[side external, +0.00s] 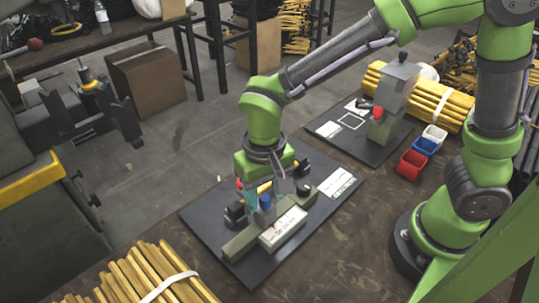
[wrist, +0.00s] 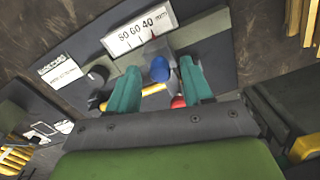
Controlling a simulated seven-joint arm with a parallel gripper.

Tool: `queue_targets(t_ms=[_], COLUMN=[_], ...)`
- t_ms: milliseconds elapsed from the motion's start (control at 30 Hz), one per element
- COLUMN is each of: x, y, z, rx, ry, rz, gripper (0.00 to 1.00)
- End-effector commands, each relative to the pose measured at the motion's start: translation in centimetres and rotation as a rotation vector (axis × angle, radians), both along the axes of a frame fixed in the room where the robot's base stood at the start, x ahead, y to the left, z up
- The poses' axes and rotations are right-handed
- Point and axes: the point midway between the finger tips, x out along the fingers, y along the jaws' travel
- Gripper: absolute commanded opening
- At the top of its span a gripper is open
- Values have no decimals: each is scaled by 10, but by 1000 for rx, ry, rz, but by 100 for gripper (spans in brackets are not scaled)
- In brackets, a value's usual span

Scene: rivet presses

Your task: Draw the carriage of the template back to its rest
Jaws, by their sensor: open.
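The template is a dark board (side external: 215,212) on the table with a rail (side external: 240,243) and a white millimetre scale (side external: 283,229). The scale also shows in the wrist view (wrist: 138,30), marked 80, 60, 40. A blue knob (wrist: 160,69) stands beside the scale, apparently on the carriage; the carriage body is mostly hidden. The knob also shows in the side view (side external: 265,201). My gripper (wrist: 161,80) is open, with one teal finger on each side of the blue knob. I cannot tell whether either finger touches it.
A yellow rod (wrist: 152,89) and a red part (wrist: 178,102) lie close by the fingers. A black knob (wrist: 98,74) is on the board. A second board with a press (side external: 382,128) stands behind, near red, blue and white bins (side external: 412,164). Yellow rods (side external: 140,280) lie at front left.

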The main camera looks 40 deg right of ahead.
Motion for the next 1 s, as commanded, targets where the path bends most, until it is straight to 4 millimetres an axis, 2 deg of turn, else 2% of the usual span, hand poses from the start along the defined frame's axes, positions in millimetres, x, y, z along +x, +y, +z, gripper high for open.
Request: queue_targets(t_ms=[267, 600, 867, 1000], x=[0, 0, 0, 1], y=[0, 0, 2, 23], z=[-1, -1, -1, -1], rx=[0, 0, 0, 1], ry=[0, 0, 0, 0], rz=[0, 0, 1, 6], gripper=[50, 0, 0, 0])
